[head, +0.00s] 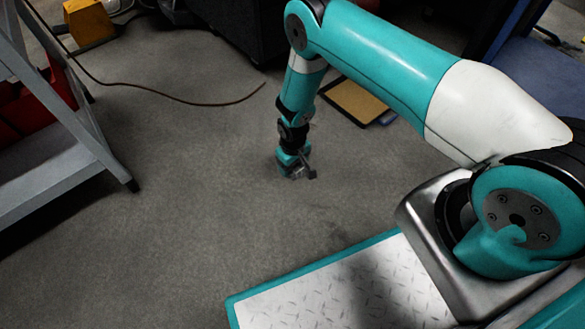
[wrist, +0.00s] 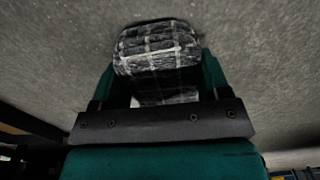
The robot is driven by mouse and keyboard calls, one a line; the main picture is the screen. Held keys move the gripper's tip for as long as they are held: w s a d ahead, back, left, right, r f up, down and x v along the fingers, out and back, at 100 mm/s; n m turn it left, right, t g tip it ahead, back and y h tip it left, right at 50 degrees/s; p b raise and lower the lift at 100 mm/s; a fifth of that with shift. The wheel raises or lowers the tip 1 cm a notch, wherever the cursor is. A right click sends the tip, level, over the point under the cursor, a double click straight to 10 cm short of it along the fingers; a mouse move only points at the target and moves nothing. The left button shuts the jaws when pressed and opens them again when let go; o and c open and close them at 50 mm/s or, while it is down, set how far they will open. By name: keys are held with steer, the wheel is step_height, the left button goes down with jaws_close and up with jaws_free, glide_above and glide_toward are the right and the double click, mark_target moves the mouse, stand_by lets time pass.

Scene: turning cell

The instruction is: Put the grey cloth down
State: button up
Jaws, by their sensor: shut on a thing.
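The grey cloth (wrist: 157,48) is a dark grey, checked bundle with pale lines in the wrist view. My gripper (wrist: 158,80) is shut on it, with a finger on each side of the cloth. In the head view my gripper (head: 296,172) points down, low over the grey floor, in the middle of the picture. The cloth is too small and dark there to make out clearly. I cannot tell whether it touches the floor.
A grey metal stand (head: 60,170) with a red bin (head: 35,105) is at the left. A tan-topped flat tray (head: 357,102) lies on the floor behind my arm. A brown cable (head: 190,102) runs across the floor at the upper left. The floor around my gripper is clear.

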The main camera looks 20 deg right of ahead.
steer(key=shift+f, duration=0.35)
steer(key=shift+f, duration=0.15)
steer(key=o, duration=0.9)
